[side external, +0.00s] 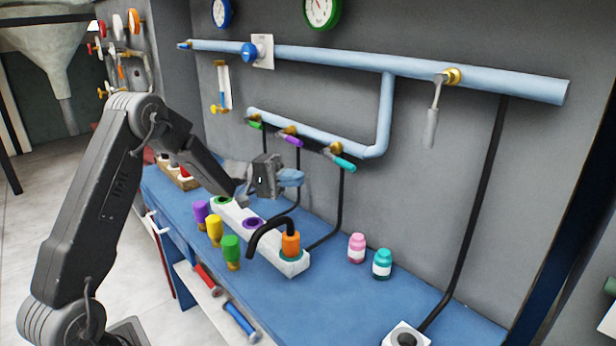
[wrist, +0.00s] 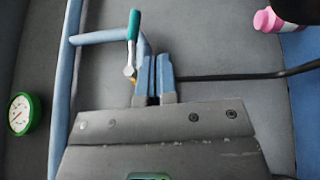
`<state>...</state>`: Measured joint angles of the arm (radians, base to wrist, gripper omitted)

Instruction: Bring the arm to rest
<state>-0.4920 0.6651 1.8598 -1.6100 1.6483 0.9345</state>
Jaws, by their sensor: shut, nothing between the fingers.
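My gripper (side external: 298,177) hangs in the air above the blue bench, near the grey wall and behind the white socket block. Its light blue fingers point toward the wall side. In the wrist view the two fingers of my gripper (wrist: 155,62) lie close together with nothing between them. The arm is bent and reaches over the bench from the left. Nothing is seen in contact with the fingers, though their exact distance from the wall is unclear.
The white socket block (side external: 228,215) holds an orange plug (side external: 291,244) with a black hose. Purple, yellow and green plugs (side external: 231,248) stand beside it. Pink and teal bottles (side external: 382,263) stand right. A teal-handled valve (side external: 343,162) hangs on the blue pipe.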

